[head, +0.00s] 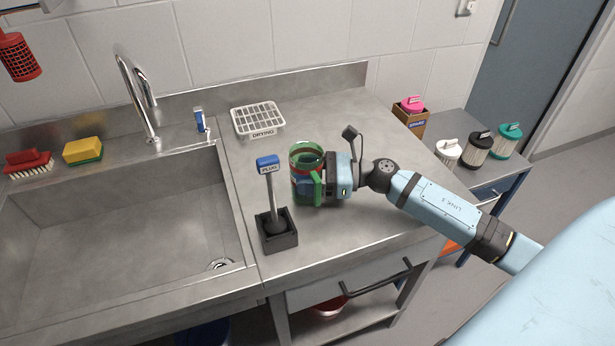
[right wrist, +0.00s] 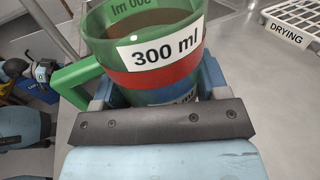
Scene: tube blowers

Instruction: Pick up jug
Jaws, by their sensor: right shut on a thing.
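The jug (head: 303,160) is green with a red band, a blue lower part, a white "300 ml" label and a green handle. It is upright over the steel counter, right of the sink. It also shows in the right wrist view (right wrist: 150,80), with brownish content or inside. My right gripper (head: 318,187) is shut on the jug's body from the right, one finger on each side. The handle (right wrist: 78,84) is at the left in the wrist view. I cannot tell whether the jug's base touches the counter. My left gripper is not in view.
A plunger in a black holder (head: 278,237) stands close left of the jug. A white drying rack (head: 258,120) lies behind. The sink (head: 130,225) is at left, with a tall tap (head: 140,95). Several coloured filters stand on a right side table (head: 490,187).

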